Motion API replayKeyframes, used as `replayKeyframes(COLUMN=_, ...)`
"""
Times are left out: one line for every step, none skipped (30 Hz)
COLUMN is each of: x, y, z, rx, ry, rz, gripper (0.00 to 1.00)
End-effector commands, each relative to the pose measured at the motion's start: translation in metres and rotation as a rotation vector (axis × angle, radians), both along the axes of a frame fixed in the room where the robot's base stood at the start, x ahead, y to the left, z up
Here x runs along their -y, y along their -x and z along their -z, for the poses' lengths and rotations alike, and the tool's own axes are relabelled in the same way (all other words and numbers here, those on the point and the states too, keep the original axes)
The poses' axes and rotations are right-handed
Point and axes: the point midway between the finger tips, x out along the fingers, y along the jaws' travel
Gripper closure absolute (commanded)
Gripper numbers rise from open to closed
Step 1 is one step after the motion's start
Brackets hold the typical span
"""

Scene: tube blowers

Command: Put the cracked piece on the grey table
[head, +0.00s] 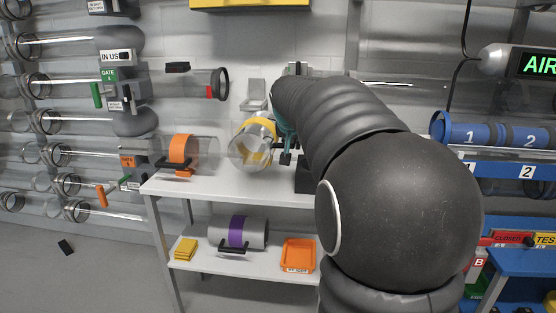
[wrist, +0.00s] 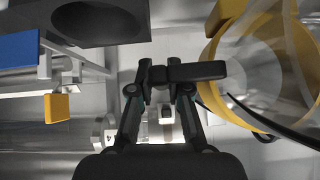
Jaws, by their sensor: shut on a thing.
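A clear tube piece with yellow bands (head: 254,150) is at my gripper, over the light grey two-level table (head: 215,187). My gripper (head: 286,150) is partly hidden behind my arm. In the wrist view my gripper (wrist: 168,76) is shut on a black handle (wrist: 205,71) that reaches right towards the yellow-banded piece (wrist: 228,95). That piece fills the right side there and is cut off by the frame.
A clear tube with an orange band (head: 180,150) stands at the table's left end. A purple-banded tube (head: 237,232), yellow blocks (head: 186,249) and an orange tray (head: 298,255) are on the lower shelf. Blue numbered tubes (head: 480,133) are at right. The front middle of the tabletop is bare.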

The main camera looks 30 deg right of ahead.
Motion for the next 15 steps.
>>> replayKeyframes(x=0.002, y=-0.011, z=0.007, rx=-0.001, ry=0.0, rz=-0.001, gripper=1.0)
replayKeyframes(x=0.003, y=-0.016, z=0.01, rx=-0.001, ry=0.0, rz=-0.001, gripper=1.0)
replayKeyframes(x=0.004, y=-0.023, z=0.014, rx=-0.001, ry=0.001, rz=-0.003, gripper=1.0)
replayKeyframes(x=0.005, y=-0.028, z=0.017, rx=-0.001, ry=0.001, rz=-0.003, gripper=1.0)
replayKeyframes(x=0.006, y=-0.032, z=0.019, rx=-0.001, ry=0.001, rz=-0.003, gripper=1.0)
replayKeyframes(x=0.007, y=-0.037, z=0.022, rx=0.001, ry=0.001, rz=-0.003, gripper=1.0)
replayKeyframes(x=0.008, y=-0.04, z=0.024, rx=0.0, ry=0.0, rz=-0.003, gripper=1.0)
replayKeyframes(x=0.008, y=-0.043, z=0.026, rx=0.0, ry=0.0, rz=-0.003, gripper=1.0)
replayKeyframes(x=0.009, y=-0.046, z=0.027, rx=0.001, ry=0.0, rz=-0.002, gripper=1.0)
replayKeyframes(x=0.009, y=-0.047, z=0.027, rx=0.002, ry=0.001, rz=-0.002, gripper=1.0)
replayKeyframes(x=0.01, y=-0.048, z=0.028, rx=0.002, ry=0.001, rz=-0.002, gripper=1.0)
replayKeyframes(x=0.01, y=-0.049, z=0.029, rx=0.002, ry=0.001, rz=-0.002, gripper=1.0)
replayKeyframes(x=0.01, y=-0.05, z=0.031, rx=0.002, ry=0.001, rz=-0.002, gripper=1.0)
replayKeyframes(x=0.01, y=-0.049, z=0.033, rx=0.002, ry=0.001, rz=-0.002, gripper=1.0)
replayKeyframes(x=0.01, y=-0.049, z=0.036, rx=0.001, ry=0.0, rz=-0.002, gripper=1.0)
